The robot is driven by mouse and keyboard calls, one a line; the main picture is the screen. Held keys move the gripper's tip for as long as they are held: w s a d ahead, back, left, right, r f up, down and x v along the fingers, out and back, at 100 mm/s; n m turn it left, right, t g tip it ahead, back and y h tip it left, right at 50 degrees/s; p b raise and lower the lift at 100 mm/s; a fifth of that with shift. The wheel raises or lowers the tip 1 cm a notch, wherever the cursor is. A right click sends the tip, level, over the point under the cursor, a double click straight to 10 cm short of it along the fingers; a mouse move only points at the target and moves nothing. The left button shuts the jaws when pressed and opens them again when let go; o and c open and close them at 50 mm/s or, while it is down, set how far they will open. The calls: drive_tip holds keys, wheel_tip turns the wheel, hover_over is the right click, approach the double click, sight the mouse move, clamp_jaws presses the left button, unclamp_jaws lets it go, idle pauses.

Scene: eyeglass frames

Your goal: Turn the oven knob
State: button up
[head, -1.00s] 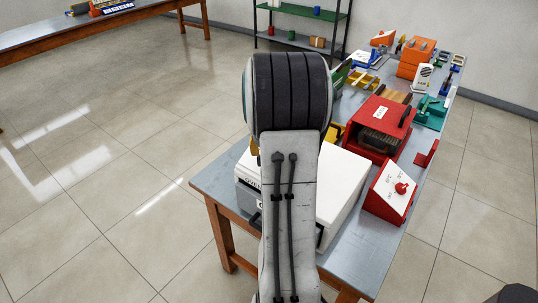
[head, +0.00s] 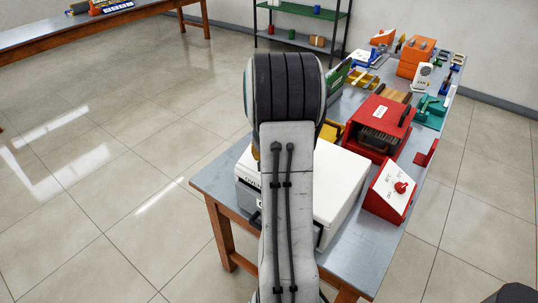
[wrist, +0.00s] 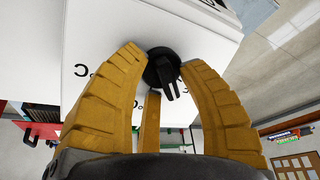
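The oven is a white box (head: 342,185) on the near end of the table, partly hidden behind my arm in the head view. Its black knob (wrist: 162,68) shows in the wrist view on a white panel with dark markings, its pointer bar slanting down and slightly right in the picture. My gripper (wrist: 163,58) has yellow fingers. Two fingertips are on either side of the knob, close to its edges, and a third finger is below it. I cannot tell whether they touch it. In the head view my arm hides the gripper and knob.
A red sloped box with a red knob (head: 401,187) stands right of the oven. A red machine (head: 380,122) is behind it, with several devices farther along the table (head: 350,255). Open tiled floor (head: 120,150) lies to the left.

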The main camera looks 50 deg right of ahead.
drive_tip(key=shift+w+d+r, duration=0.1)
drive_tip(key=shift+r, duration=0.1)
clamp_jaws()
drive_tip(key=shift+f+m+b, duration=0.15)
drive_tip(key=shift+m+b, duration=0.25)
drive_tip(key=shift+b, duration=0.35)
drive_tip(key=shift+r+m+b, duration=0.2)
drive_tip(key=shift+m+b, duration=0.1)
drive_tip(key=shift+o, duration=1.2)
unclamp_jaws()
drive_tip(key=shift+w, duration=0.15)
drive_tip(key=shift+o, duration=1.3)
drive_tip(key=shift+f, duration=0.15)
drive_tip(key=v, duration=1.2)
drive_tip(key=shift+s+a, duration=0.2)
drive_tip(key=shift+s, duration=0.05)
